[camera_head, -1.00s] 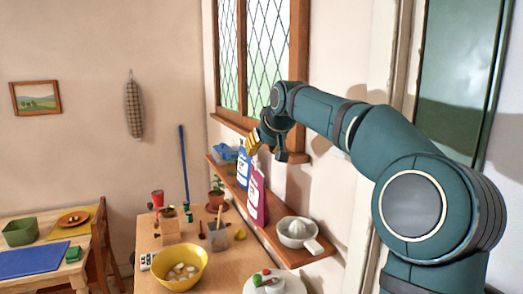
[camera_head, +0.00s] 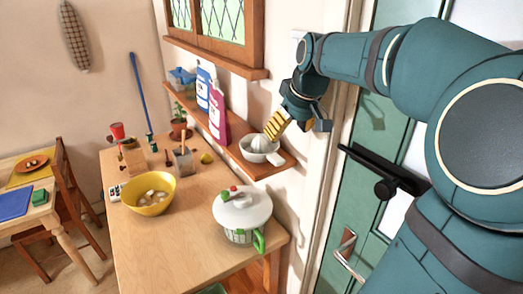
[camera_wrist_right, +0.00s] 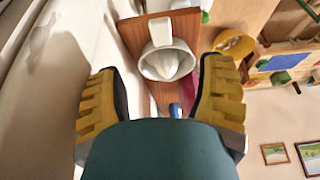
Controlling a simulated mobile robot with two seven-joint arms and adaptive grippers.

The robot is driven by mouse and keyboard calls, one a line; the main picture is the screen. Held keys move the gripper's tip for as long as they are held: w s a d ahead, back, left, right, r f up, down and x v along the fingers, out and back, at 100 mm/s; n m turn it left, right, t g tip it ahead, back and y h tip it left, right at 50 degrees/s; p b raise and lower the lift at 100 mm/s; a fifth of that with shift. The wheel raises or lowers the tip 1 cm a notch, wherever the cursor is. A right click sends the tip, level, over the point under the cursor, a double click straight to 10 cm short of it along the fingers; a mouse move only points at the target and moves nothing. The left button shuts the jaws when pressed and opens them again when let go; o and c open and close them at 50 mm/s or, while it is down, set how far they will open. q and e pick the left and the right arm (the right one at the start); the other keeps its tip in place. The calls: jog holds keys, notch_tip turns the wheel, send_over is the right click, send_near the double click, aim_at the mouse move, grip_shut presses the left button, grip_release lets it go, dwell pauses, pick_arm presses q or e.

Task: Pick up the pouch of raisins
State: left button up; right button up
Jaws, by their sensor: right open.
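I cannot make out a pouch of raisins for certain in either view. A magenta container (camera_head: 218,113) with a white label stands on the wooden wall shelf (camera_head: 192,104), next to a blue one (camera_head: 203,85); both look like bottles. My right gripper (camera_head: 274,126) is open and empty, above the white citrus juicer (camera_head: 258,150) at the shelf's near end. In the wrist view the juicer (camera_wrist_right: 167,62) shows beyond the spread yellow fingers (camera_wrist_right: 162,95), and the right-hand one partly hides the magenta container. My left gripper is not in view.
The table below holds a yellow bowl (camera_head: 151,195), a lidded white pot with green handle (camera_head: 241,217), a utensil holder (camera_head: 183,160) and a potted plant (camera_head: 179,125). A green door (camera_head: 362,205) with dark hardware stands right of the shelf. The table's front middle is clear.

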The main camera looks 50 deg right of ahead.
aim_at(276, 158)
jog(key=x, duration=0.6)
jog(key=shift+w, duration=0.1)
jog(key=shift+x, duration=2.6)
jog(key=shift+c, duration=0.2)
grip_shut()
